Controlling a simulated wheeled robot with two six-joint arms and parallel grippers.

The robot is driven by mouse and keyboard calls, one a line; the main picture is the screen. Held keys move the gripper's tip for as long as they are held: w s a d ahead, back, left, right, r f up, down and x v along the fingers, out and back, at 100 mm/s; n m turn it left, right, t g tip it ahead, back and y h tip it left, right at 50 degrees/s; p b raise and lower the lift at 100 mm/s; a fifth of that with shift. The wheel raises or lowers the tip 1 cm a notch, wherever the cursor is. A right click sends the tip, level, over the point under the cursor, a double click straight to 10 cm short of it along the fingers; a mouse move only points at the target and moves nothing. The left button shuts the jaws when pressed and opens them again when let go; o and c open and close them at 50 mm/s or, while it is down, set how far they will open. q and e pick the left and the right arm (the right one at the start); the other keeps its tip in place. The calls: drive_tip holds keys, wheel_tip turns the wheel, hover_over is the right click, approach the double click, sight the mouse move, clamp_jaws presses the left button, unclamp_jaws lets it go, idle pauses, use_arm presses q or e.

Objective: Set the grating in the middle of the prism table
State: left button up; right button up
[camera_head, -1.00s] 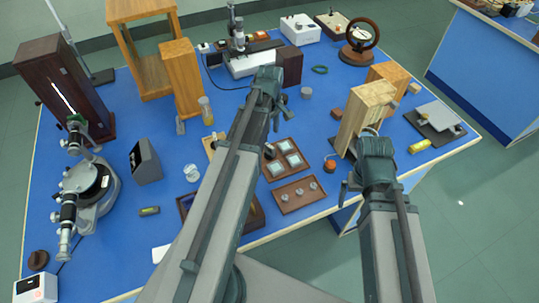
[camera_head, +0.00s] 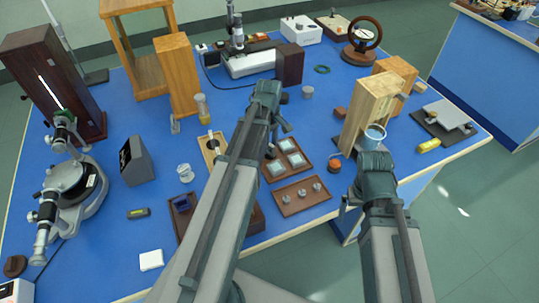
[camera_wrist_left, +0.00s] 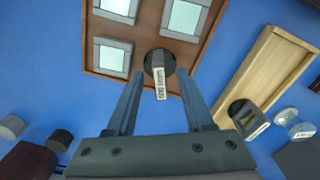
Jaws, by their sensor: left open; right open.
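A small dark round mount with a white label (camera_wrist_left: 160,65), which looks like the grating, stands in the corner of a brown tray (camera_wrist_left: 140,32). In the head view it is a small dark shape (camera_head: 270,152). My left gripper (camera_wrist_left: 160,92) is open, its fingers either side of the mount's near side in the picture; contact cannot be told. The prism table, a black disc (camera_head: 77,187), is on the grey spectrometer (camera_head: 97,207) at the left.
Three square glass-like pieces (camera_head: 295,160) share the tray. A second brown tray (camera_head: 303,207) holds small round pieces. A pale wooden tray (camera_head: 204,142), a glass beaker (camera_head: 185,171) and a dark wedge-shaped box (camera_head: 136,163) are between the tray and spectrometer.

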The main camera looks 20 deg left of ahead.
use_arm(q)
drive_tip(key=shift+f+b, duration=0.45)
drive_tip(key=shift+f, duration=0.5)
drive_tip(key=shift+r, duration=0.1)
drive_tip(key=shift+c, duration=0.3)
clamp_jaws()
